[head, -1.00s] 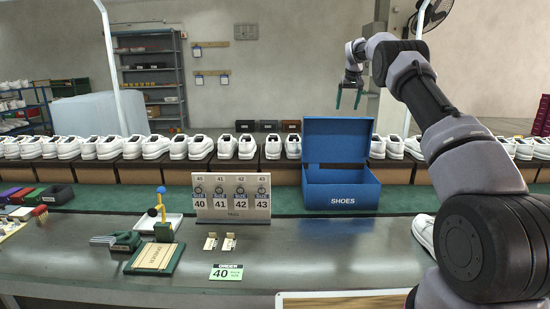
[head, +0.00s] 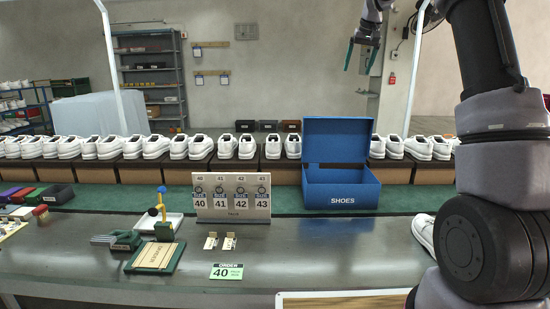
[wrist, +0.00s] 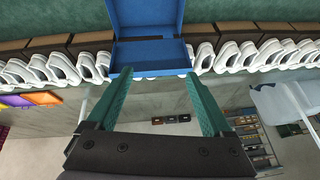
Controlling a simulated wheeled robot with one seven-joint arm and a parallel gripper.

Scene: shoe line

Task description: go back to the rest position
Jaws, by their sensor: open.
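My gripper (head: 361,56) is raised high at the upper right in the head view, above and behind the blue shoe box. Its green fingers (wrist: 158,100) are spread apart and empty in the wrist view. The blue shoe box (head: 341,196) stands open on the bench with its lid up, and it also shows in the wrist view (wrist: 150,52). No shoe shows in the part of the box I can see. My arm fills the right side of the head view.
A size board (head: 231,216) with several tags, a green order card (head: 226,272) reading 40, and a green-and-wood stand (head: 155,257) are on the bench (head: 330,250). A white shoe (head: 424,231) is partly behind my arm. White shoes (head: 247,147) line the back.

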